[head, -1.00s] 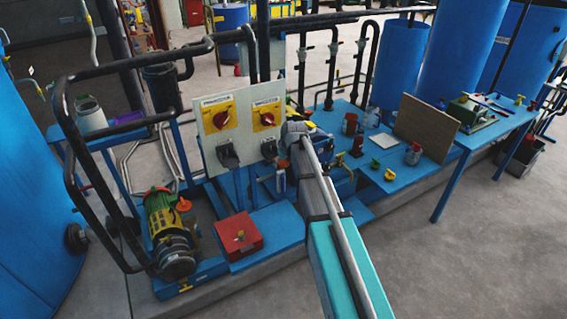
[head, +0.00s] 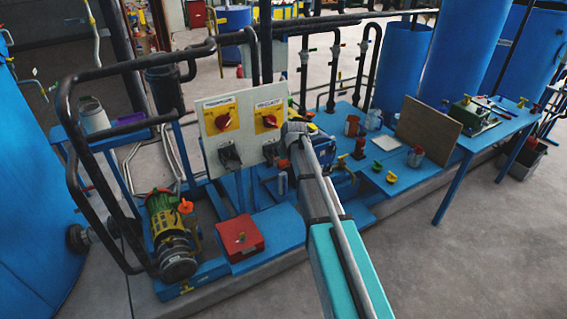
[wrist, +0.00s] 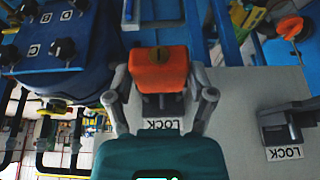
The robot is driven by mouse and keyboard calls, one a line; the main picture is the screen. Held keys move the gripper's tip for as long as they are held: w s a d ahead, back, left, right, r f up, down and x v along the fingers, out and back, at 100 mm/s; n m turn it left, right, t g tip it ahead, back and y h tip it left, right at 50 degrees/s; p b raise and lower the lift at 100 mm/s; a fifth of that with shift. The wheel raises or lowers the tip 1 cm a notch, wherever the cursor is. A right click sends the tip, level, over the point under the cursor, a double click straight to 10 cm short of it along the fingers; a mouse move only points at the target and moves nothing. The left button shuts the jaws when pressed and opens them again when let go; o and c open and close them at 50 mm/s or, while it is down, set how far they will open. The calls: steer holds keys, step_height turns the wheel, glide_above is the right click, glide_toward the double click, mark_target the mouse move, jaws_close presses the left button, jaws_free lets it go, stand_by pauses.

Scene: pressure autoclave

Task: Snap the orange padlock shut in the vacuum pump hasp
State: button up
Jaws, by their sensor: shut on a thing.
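The orange padlock (wrist: 160,66) is between the fingers of my gripper (wrist: 159,78) in the wrist view, its body facing the camera. My gripper is shut on it. A grey hasp (wrist: 163,106) with a LOCK label, upside down in this view, lies directly beside the body. The shackle is mostly hidden, so I cannot tell whether it is through the hasp or closed. In the head view my arm reaches to the right-hand hasp (head: 271,151), below the right red switch (head: 270,121). The padlock and fingers are hidden there behind my arm.
A second hasp (wrist: 281,124) stands beside it on the pale panel (head: 212,136). A blue box (wrist: 62,40) with black knobs is close at upper left in the wrist view. A red box (head: 240,238) and a pump motor (head: 172,228) sit below the panel.

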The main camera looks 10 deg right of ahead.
steer(key=shift+w+a, duration=0.2)
steer(key=shift+w, duration=0.5)
steer(key=shift+w+a, duration=0.2)
steer(key=shift+w, duration=0.5)
stand_by(0.6)
steer(key=o, duration=1.2)
steer(key=shift+s, duration=0.15)
steer(key=s, duration=0.1)
steer(key=s+d, duration=0.1)
steer(key=s, duration=0.2)
steer(key=shift+s+d, duration=0.25)
steer(key=shift+s, duration=0.1)
steer(key=shift+s+d, duration=0.3)
steer(key=shift+s, duration=0.65)
steer(key=shift+s+d, duration=0.35)
steer(key=shift+s, duration=0.55)
steer(key=shift+s+d, duration=0.3)
steer(key=shift+s, duration=0.65)
steer(key=shift+f, duration=0.1)
